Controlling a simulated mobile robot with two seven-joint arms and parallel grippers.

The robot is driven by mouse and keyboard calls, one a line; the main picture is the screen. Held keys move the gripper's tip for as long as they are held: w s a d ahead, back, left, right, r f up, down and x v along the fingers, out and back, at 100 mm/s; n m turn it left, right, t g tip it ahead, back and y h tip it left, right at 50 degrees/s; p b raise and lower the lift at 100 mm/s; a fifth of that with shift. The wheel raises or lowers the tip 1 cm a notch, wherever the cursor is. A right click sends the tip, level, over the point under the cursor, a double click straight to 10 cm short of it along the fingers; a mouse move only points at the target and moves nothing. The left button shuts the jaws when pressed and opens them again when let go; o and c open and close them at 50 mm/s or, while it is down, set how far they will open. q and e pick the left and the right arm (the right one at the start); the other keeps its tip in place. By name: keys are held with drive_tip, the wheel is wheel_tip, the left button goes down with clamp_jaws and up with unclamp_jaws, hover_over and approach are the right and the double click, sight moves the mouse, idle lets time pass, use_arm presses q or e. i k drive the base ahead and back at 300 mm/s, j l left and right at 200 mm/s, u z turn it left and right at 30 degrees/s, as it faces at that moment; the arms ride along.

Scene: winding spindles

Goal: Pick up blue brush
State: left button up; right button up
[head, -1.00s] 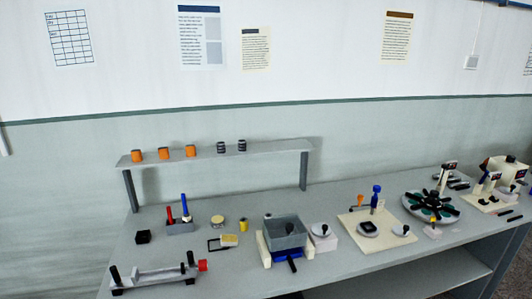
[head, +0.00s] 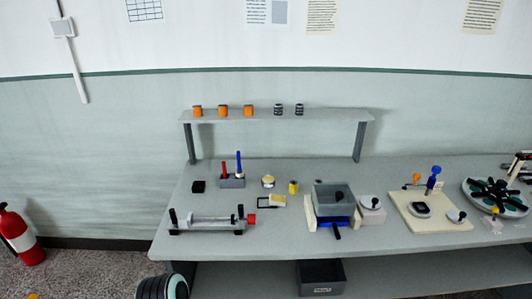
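The blue brush (head: 239,163) stands upright in a small grey holder (head: 232,182) on the left part of the grey workbench (head: 270,240). A red brush (head: 225,170) stands beside it in the same holder. The lower ends of both are hidden inside the holder. Neither of my grippers is in the head view.
A spindle fixture (head: 208,222) lies in front of the holder and a black block (head: 199,187) left of it. A grey box (head: 332,196) stands to the right. A shelf (head: 330,116) with orange and dark spools is behind. A fire extinguisher (head: 22,237) is at far left.

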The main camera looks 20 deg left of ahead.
sight(239, 174)
drive_tip(key=j+u, duration=0.1)
drive_tip(key=u, duration=0.3)
drive_tip(key=j+u, duration=0.15)
drive_tip(key=u, duration=0.3)
